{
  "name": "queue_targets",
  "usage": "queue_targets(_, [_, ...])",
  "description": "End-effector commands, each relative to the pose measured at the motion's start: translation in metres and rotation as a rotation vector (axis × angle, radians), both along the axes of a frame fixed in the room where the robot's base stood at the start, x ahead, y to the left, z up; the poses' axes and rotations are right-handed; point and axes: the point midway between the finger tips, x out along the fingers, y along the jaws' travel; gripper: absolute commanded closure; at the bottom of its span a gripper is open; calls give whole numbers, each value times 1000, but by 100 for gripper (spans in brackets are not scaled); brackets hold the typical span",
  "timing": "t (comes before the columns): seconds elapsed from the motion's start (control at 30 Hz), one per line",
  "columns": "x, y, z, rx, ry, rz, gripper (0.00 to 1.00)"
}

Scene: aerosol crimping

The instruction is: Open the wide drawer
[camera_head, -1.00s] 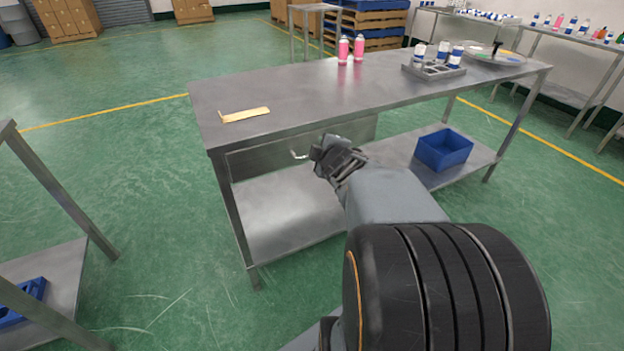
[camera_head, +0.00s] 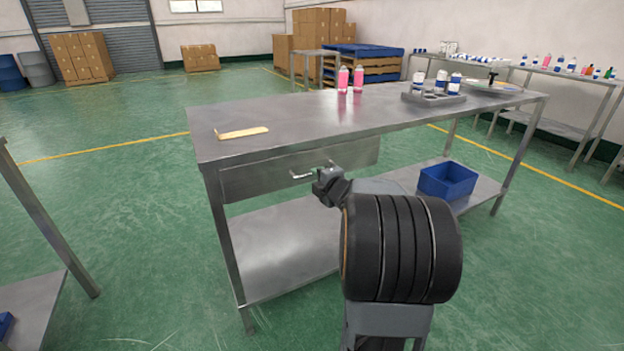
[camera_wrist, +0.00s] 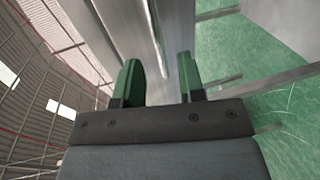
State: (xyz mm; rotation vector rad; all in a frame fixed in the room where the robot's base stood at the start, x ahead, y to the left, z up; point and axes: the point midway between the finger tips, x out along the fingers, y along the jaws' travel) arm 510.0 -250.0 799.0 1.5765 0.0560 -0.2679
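The wide drawer (camera_head: 250,181) is a grey metal front under the left part of the steel table's top. It looks shut. Its pale bar handle (camera_head: 301,176) shows just left of my gripper (camera_head: 323,186), which is close in front of the drawer, near the handle's right end. In the wrist view, my gripper's (camera_wrist: 158,76) two green fingers stand apart. A narrow metal strip shows between and beyond them; I cannot tell whether it is the handle. Contact with the handle cannot be made out.
The steel table (camera_head: 290,120) carries a tan flat piece (camera_head: 242,132), two pink cans (camera_head: 350,79) and a grey holder (camera_head: 433,98) with cans. A blue bin (camera_head: 447,180) sits on its lower shelf. Green floor left of the table is clear up to another metal table (camera_head: 45,225).

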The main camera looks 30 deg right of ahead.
Motion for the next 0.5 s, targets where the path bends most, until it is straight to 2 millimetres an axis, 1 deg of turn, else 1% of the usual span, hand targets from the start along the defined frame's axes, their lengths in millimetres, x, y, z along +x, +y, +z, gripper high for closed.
queue_targets(0.03, [9,-1,-4,0,0,2,64])
queue_targets(0.2, [31,-4,-8,1,0,1,64])
queue_targets(0.33, [40,-5,-9,1,0,0,64])
queue_targets(0.5, [46,-6,-9,1,0,-1,64])
